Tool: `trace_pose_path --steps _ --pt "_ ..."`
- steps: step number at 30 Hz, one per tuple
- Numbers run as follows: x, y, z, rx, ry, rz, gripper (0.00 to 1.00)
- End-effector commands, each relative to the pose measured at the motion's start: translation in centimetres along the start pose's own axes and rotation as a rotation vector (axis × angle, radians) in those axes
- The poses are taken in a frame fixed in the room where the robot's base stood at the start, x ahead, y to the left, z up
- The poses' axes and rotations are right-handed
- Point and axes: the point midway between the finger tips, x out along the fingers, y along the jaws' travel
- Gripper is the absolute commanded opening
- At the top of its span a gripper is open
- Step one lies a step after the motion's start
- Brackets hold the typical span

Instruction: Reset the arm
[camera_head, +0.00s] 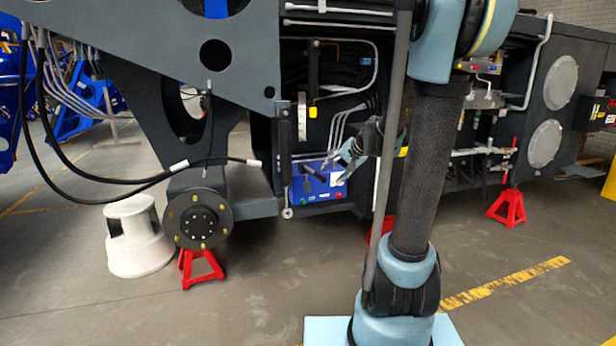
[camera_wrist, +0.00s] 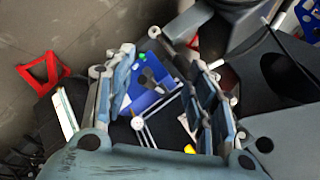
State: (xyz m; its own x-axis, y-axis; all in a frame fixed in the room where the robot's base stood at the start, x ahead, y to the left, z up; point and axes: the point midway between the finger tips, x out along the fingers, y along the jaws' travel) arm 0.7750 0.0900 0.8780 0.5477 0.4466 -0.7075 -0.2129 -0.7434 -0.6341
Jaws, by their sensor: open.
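My gripper (camera_head: 343,163) is in front of the dark chassis, close to a blue box (camera_head: 318,182) with black handles, mounted low in an open bay. In the wrist view, the two fingers of my gripper (camera_wrist: 162,62) are spread apart. The blue box (camera_wrist: 143,98) shows between them, with a black handle and a green button. Nothing is held between the fingers. My arm hides part of the chassis in the head view, and whether the fingers touch the box cannot be told.
The chassis (camera_head: 140,42) spans the view, with a round hub (camera_head: 197,219) at lower left. Red stands (camera_head: 507,206) hold it up. A white step stool (camera_head: 136,237) stands at left. Black hoses (camera_head: 110,199) hang in front.

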Motion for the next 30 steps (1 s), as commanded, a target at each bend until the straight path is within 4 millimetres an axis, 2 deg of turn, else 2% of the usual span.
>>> trace_pose_path --steps 3,14,30 --pt "-1.9 1.3 3.0 -0.054 -0.027 0.052 0.51" --pt "-7.0 6.6 11.7 -0.212 -0.115 0.218 0.51" --pt "-13.0 16.9 23.3 -0.417 -0.256 0.472 0.51"
